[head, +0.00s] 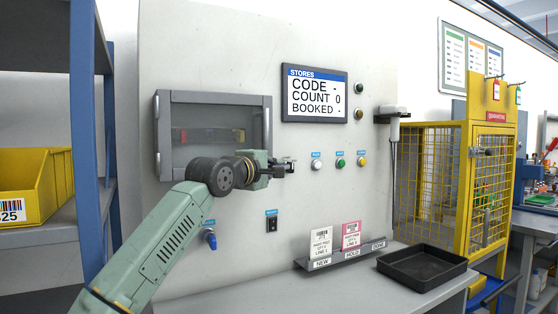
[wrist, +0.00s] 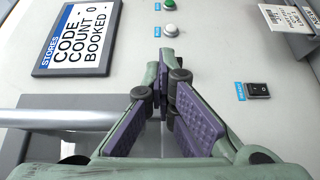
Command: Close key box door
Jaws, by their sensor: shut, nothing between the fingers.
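The key box (head: 214,96) is a grey-framed box with a see-through door (head: 200,115) on the left of the upright panel in the head view. Coloured items show dimly behind the door. I cannot tell whether the door is fully shut or slightly ajar. My gripper (head: 290,166) is at the box's lower right corner, and my arm hides part of the lower frame. In the wrist view my gripper (wrist: 165,72) has its purple-padded fingers together at the tips, with nothing between them. A grey bar (wrist: 60,118), apparently part of the box, lies left of the fingers.
A STORES display (head: 315,93) is above and right of my gripper. Round buttons (head: 340,163) sit to its right, with a black switch (head: 272,223) below. A card holder (head: 340,257) and black tray (head: 421,268) are on the counter. A blue-posted shelf (head: 88,150) stands left.

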